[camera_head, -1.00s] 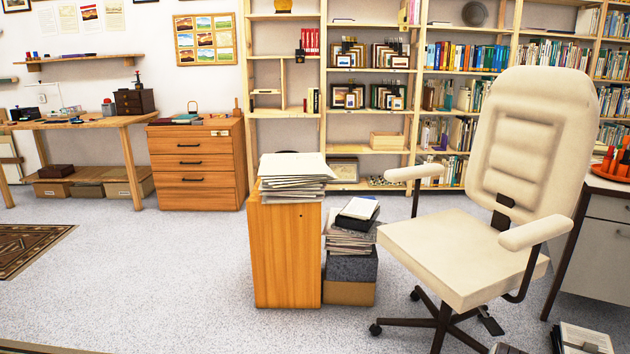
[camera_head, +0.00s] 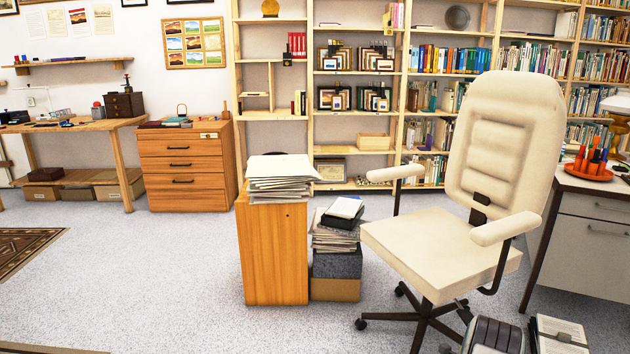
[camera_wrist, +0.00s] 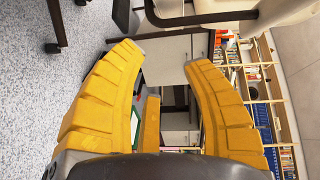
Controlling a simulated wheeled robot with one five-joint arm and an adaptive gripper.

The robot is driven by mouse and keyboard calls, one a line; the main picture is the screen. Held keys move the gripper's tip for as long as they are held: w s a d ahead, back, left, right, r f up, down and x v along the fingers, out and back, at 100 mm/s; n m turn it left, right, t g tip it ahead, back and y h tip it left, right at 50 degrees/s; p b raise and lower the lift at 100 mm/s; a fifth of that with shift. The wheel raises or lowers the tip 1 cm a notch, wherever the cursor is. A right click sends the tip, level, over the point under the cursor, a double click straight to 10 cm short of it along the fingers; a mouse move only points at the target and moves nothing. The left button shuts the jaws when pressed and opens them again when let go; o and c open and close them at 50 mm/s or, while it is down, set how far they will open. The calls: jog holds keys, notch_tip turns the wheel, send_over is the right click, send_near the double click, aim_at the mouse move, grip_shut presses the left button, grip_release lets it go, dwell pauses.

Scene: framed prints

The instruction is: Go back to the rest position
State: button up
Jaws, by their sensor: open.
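My gripper (camera_wrist: 162,55) shows in the wrist view with its yellow ribbed fingers spread apart. Nothing sits between the fingertips. The wrist picture is turned on its side. Beyond the fingers are a grey cabinet front, dark chair parts, the speckled floor and bookshelves. I cannot make out my gripper in the head view. Small framed prints stand on the bookcase shelves (camera_head: 352,60), with more frames on the shelf below (camera_head: 352,98). A wood-framed panel of several small pictures (camera_head: 194,43) hangs on the wall.
A cream office chair (camera_head: 440,243) stands right of centre. A wooden cabinet (camera_head: 273,255) topped with papers and a stack (camera_head: 336,262) are beside it. A desk (camera_head: 590,225) is at the right. Books (camera_head: 562,335) lie at the lower right. Floor is clear (camera_head: 150,270) at left.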

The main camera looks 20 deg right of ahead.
jog(key=w+a+r+n+y+p, duration=0.2)
jog(key=w+a+r+n+p, duration=0.15)
jog(key=a+r, duration=0.4)
jog(key=w+a+r+n+y+p, duration=0.2)
jog(key=w+a+r+n+p, duration=0.15)
jog(key=r, duration=0.65)
jog(key=w+a+r+n+y+p, duration=0.3)
jog(key=w+a+r+p, duration=0.15)
jog(key=a+r, duration=0.35)
jog(key=s+a+r+n+y+p, duration=0.15)
jog(key=a+r+n+p, duration=0.3)
jog(key=a+r, duration=0.6)
jog(key=s+a+r+n+g+y+p, duration=0.2)
jog(key=s+a+r+n+p, duration=0.15)
jog(key=s+a+r, duration=0.35)
jog(key=s+a+r+n+g+y+p, duration=0.1)
jog(key=s+a+r+n+y+p, duration=0.15)
jog(key=s+a+r+p, duration=0.5)
jog(key=s+a+r+n+g+p, duration=0.1)
jog(key=s+a+r+n+p, duration=0.1)
jog(key=s+a, duration=0.3)
jog(key=s+a+r+n+g+y+p, duration=0.1)
jog(key=s+a+n, duration=0.3)
jog(key=s, duration=0.5)
jog(key=shift+s+a+r+n+g+p, duration=0.35)
jog(key=shift+r+n+g+p, duration=0.15)
jog(key=shift+r+n+g, duration=0.15)
jog(key=o, duration=0.7)
jog(key=shift+c, duration=0.2)
